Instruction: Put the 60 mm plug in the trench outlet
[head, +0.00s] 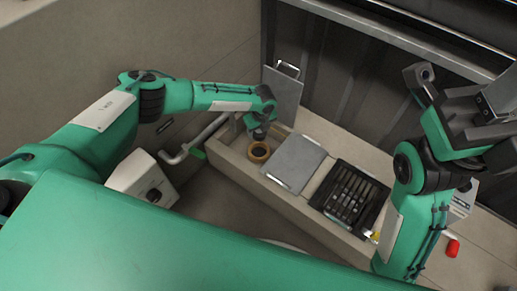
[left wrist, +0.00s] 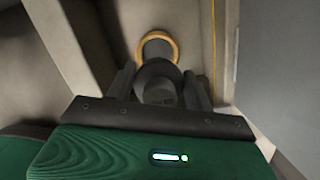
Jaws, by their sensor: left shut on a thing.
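My left gripper (head: 257,133) is in the trench at its left end, just behind the ochre ring of the outlet (head: 259,153). In the left wrist view my left gripper (left wrist: 163,90) is shut on a dark grey round plug (left wrist: 160,75). The ochre ring (left wrist: 172,40) shows just beyond the plug, which overlaps its near side. I cannot tell whether the plug touches the ring or how deep it sits. My right gripper (head: 458,90) is raised at the upper right, its fingers apart and empty.
A grey plate (head: 296,162) and a black grate (head: 350,196) cover the trench to the right. Another grey plate with a handle (head: 284,95) stands against the wall behind. A white box (head: 143,180) and pipe (head: 200,140) are at left. A red object (head: 453,248) lies at right.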

